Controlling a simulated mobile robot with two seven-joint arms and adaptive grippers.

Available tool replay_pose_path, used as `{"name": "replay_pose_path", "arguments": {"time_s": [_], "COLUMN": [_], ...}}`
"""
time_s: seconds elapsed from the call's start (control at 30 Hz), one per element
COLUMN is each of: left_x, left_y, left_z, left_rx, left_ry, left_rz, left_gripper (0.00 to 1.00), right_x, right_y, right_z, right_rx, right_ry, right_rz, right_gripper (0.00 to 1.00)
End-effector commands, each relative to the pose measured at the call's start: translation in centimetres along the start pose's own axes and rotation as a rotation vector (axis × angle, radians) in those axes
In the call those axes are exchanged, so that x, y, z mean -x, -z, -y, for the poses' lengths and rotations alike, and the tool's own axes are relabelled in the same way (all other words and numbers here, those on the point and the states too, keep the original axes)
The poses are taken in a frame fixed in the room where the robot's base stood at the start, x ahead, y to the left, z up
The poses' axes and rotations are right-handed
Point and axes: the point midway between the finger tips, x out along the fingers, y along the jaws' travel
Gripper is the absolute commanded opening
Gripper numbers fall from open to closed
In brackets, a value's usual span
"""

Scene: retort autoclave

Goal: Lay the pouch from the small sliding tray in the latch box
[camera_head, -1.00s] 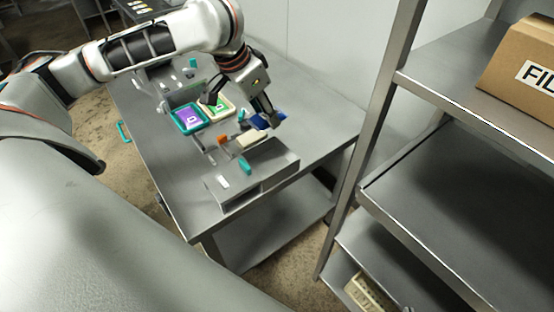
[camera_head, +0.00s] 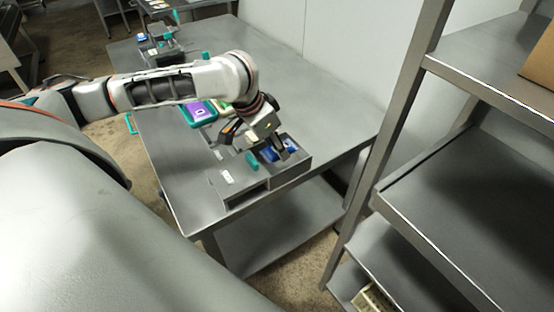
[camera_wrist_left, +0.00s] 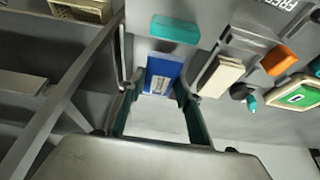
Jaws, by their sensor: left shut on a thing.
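My left gripper (camera_head: 284,152) is shut on a blue pouch (camera_head: 268,155). In the head view they are at the right part of a grey box (camera_head: 292,173), which looks like the latch box. From here I cannot tell whether the pouch touches its floor. In the left wrist view the pouch (camera_wrist_left: 164,72), with a pale label, lies between the two fingers (camera_wrist_left: 158,100). A teal block (camera_head: 252,160) on the box shows beyond the pouch in the wrist view (camera_wrist_left: 175,29). I cannot make out the small sliding tray. My right gripper is not in view.
A purple panel with a teal frame (camera_head: 198,112) lies behind the box on the steel table (camera_head: 170,170). In the wrist view are a cream block (camera_wrist_left: 221,76), an orange block (camera_wrist_left: 278,60) and a green panel (camera_wrist_left: 297,97). Steel shelving (camera_head: 460,160) stands to the right.

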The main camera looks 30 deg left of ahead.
Motion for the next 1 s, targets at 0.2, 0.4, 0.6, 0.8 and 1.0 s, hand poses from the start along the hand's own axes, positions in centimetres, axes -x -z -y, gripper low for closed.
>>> {"name": "replay_pose_path", "arguments": {"time_s": [0.2, 0.4, 0.6, 0.8, 1.0], "left_x": [-1.9, -4.2, -4.0, -4.1, -4.2], "left_y": [-0.8, -1.8, -1.6, -1.7, -1.7], "left_z": [0.0, 0.0, 0.0, 0.0, 0.0], "left_rx": [-0.001, 0.0, 0.0, 0.0, 0.0], "left_ry": [0.0, -0.001, 0.001, 0.001, 0.001], "left_rz": [0.003, 0.003, -0.001, -0.001, -0.001], "left_gripper": [0.13, 0.13, 0.13, 0.41, 0.41], "right_x": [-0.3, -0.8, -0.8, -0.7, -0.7], "right_y": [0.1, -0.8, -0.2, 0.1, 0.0], "right_z": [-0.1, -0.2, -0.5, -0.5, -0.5], "right_rx": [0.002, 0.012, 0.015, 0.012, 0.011], "right_ry": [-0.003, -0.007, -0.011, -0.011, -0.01], "right_rz": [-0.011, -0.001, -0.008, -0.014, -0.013], "right_gripper": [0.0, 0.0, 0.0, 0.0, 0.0]}}
